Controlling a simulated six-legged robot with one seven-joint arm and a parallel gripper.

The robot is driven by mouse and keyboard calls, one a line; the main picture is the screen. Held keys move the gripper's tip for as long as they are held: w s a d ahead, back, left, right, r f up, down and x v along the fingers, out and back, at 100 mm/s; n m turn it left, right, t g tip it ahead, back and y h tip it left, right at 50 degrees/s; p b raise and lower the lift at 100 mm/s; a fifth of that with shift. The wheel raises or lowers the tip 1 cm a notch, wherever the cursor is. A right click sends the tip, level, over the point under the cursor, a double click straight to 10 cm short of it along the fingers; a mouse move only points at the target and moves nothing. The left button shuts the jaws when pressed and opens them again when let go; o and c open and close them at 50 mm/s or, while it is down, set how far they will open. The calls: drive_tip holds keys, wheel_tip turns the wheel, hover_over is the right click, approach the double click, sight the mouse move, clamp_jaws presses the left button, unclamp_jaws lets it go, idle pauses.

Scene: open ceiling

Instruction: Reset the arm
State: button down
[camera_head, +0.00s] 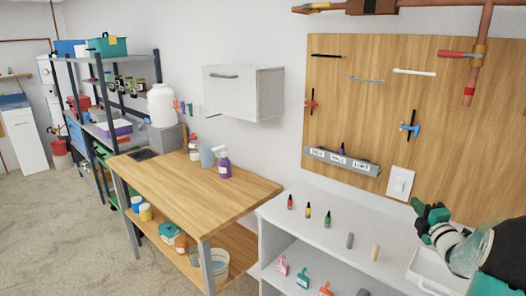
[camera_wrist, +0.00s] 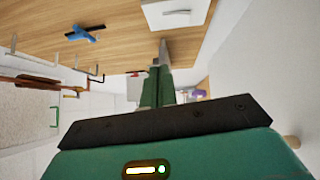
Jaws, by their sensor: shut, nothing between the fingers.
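My green arm enters the head view at the lower right. My gripper (camera_head: 416,204) is near the wooden wall panel, above the right end of the white counter. In the wrist view my gripper's (camera_wrist: 157,68) two green fingers lie together in the middle, with nothing between them. The fingers point toward the scene ahead, and no object touches them.
The white counter (camera_head: 318,232) carries several small bottles and a white tray (camera_head: 432,268). A wooden workbench (camera_head: 192,178) with a purple spray bottle (camera_head: 224,164) stands left. A copper pipe (camera_head: 480,50) hangs upper right. The floor (camera_head: 60,215) at left is clear.

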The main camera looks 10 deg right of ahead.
drive_tip(key=s+a+r+m+g+h, duration=0.1)
drive_tip(key=a+r+m+g+h, duration=0.15)
drive_tip(key=a+m, duration=0.45)
drive_tip(key=s+a+r+m+g+h, duration=0.1)
drive_tip(key=a+r+m+g, duration=0.25)
drive_tip(key=a, duration=0.85)
drive_tip(key=s+a+f+m+g+y, duration=0.2)
drive_tip(key=s+a+m+g+y, duration=0.1)
drive_tip(key=s+a, duration=0.8)
drive_tip(key=s+a+f+m+g+y, duration=0.3)
drive_tip(key=s+a+m+g, duration=0.1)
drive_tip(key=s+a, duration=0.8)
drive_tip(key=shift+s+a+f, duration=0.2)
drive_tip(key=shift+s+f, duration=0.1)
drive_tip(key=shift+s, duration=0.1)
drive_tip(key=shift+d, duration=0.2)
